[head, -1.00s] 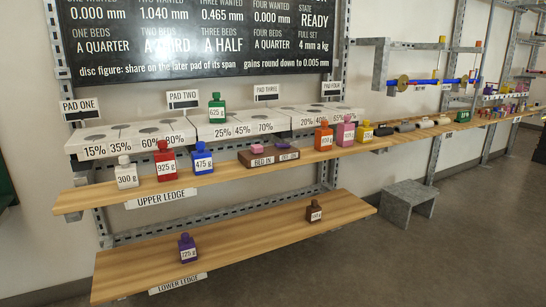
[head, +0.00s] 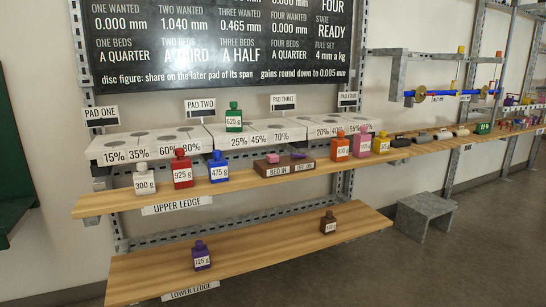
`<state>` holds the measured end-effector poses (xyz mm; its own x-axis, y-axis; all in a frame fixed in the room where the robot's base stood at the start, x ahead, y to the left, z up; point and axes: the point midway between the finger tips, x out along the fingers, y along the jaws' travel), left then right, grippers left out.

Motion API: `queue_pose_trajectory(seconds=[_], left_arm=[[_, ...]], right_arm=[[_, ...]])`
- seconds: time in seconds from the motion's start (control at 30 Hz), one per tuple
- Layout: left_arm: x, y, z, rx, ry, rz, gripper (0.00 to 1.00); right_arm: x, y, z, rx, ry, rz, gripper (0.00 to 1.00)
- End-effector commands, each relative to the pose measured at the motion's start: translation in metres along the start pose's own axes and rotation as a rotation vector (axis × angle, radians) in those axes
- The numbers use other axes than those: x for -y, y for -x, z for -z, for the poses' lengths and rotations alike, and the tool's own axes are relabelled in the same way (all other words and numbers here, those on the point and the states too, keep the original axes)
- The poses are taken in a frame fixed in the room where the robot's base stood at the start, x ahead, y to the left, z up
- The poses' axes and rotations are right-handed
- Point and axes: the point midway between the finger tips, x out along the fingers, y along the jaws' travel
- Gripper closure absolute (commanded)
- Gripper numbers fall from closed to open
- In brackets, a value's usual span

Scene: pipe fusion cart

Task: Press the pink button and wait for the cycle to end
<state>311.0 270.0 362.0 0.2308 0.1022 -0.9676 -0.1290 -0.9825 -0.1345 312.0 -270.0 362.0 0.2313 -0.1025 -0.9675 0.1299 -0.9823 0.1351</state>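A brown control box (head: 285,166) sits on the upper ledge. A pink button (head: 272,158) is raised on its left half, above a label reading BED IN. A second, darker button (head: 298,156) is on its right half; its label is too small to read surely. Nothing touches either button. The dark board (head: 220,40) above shows STATE READY, with wanted values of 0.000, 1.040, 0.465 and 0.000 mm. Neither of my grippers is in view.
White, red and blue weights (head: 219,169) stand left of the box; orange, pink and yellow ones stand right. A green weight (head: 234,118) stands on the white pads. The lower ledge (head: 262,243) holds purple and brown weights. A grey step stool (head: 425,214) stands right.

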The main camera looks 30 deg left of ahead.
Motion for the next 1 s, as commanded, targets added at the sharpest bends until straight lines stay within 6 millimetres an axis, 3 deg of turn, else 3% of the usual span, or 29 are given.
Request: queue_pose_trajectory(seconds=[0.23, 0.7, 1.0], left_arm=[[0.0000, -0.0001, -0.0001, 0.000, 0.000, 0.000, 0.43], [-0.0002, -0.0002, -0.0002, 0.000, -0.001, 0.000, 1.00], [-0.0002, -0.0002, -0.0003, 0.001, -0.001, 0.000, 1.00]], right_arm=[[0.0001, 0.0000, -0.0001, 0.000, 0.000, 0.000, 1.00], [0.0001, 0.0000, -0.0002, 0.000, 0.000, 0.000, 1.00], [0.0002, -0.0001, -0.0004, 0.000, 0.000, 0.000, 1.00]])
